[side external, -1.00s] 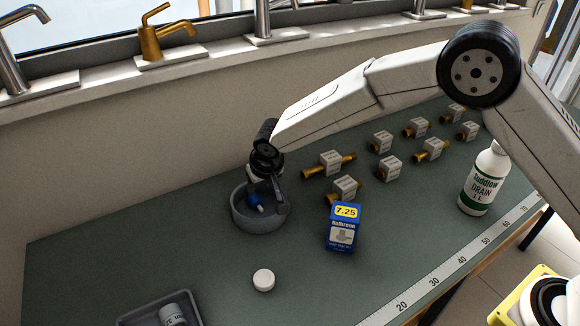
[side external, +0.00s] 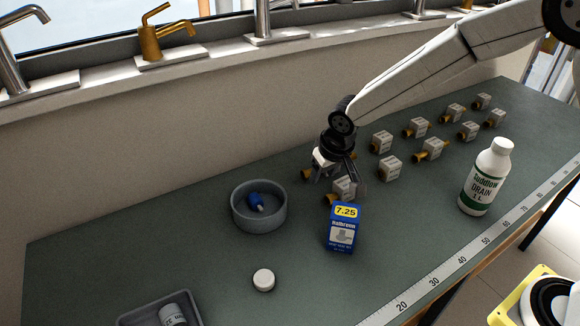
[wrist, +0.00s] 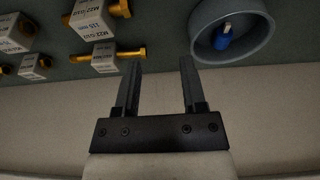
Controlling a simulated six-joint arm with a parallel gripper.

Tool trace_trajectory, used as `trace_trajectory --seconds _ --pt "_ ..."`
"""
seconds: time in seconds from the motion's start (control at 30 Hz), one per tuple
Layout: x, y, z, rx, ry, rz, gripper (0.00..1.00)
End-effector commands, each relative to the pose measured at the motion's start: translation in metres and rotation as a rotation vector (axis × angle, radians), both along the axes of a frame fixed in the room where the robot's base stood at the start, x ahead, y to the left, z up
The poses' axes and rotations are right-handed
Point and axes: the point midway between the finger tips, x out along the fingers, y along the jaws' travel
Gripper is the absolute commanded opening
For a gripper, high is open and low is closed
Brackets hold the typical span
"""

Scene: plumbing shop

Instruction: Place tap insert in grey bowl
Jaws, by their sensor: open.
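The tap insert (side external: 256,201), blue with a white tip, lies inside the grey bowl (side external: 240,219) on the green bench. In the wrist view the insert (wrist: 222,40) and the bowl (wrist: 262,47) show at the upper right. My gripper (side external: 338,190) is open and empty. It is to the right of the bowl, above the brass fittings and behind the blue box. In the wrist view my gripper's two fingers (wrist: 160,62) stand apart with nothing between them.
Several brass fittings with white tags (side external: 390,168) spread to the right. A blue box (side external: 342,228) stands in front of my gripper. A white drain bottle (side external: 484,180) stands at the right. A white cap (side external: 264,280) and a grey tray (side external: 193,303) lie at the front left.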

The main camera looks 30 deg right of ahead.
Motion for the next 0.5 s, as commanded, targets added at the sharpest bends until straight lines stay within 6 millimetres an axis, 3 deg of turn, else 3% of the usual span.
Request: trace_trajectory --seconds 0.2,0.5 --pt "-0.054 -0.049 0.013 0.002 0.028 -0.005 0.53" --pt "-0.137 -0.096 0.017 0.006 0.06 -0.008 0.53"
